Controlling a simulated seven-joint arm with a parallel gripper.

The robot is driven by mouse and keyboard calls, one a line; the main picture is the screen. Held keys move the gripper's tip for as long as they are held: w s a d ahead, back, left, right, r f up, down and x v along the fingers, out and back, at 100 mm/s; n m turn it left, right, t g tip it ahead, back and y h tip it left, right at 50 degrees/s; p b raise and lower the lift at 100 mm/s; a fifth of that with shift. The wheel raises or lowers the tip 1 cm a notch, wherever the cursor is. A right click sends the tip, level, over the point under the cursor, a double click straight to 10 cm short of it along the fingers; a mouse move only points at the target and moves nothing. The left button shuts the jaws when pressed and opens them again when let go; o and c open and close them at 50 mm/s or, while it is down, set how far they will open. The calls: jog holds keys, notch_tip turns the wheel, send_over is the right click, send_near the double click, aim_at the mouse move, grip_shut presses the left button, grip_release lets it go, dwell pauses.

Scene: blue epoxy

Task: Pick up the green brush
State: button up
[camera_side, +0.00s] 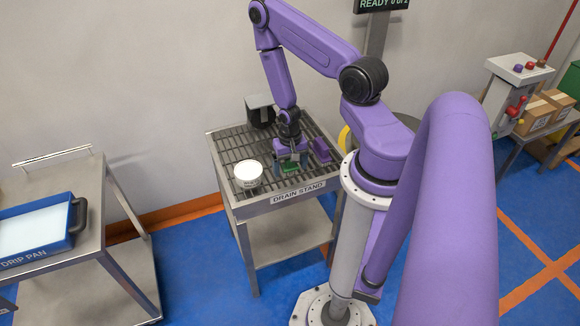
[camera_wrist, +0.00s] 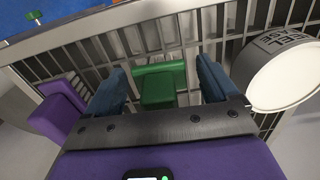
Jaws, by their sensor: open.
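The green brush (camera_wrist: 158,86) lies on the slatted top of the drain stand (camera_side: 282,201). In the wrist view it sits between the two blue fingers of my gripper (camera_wrist: 160,88), with a gap on each side. In the side view the brush (camera_side: 290,168) shows as a small green patch under my gripper (camera_side: 291,164), partly hidden by it. My gripper is open and points down at the stand top. I cannot tell how far the fingertips are above the slats.
A white round tub (camera_side: 248,174) stands close to my gripper, also near it in the wrist view (camera_wrist: 282,70). A dark grey object (camera_side: 260,110) stands behind. A cart with a blue drip pan (camera_side: 38,232) is at left.

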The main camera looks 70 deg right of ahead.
jog(key=c, duration=1.2)
jog(key=shift+o, duration=0.2)
jog(key=shift+r, duration=5.05)
jog(key=shift+o, duration=1.4)
jog(key=shift+c, duration=0.8)
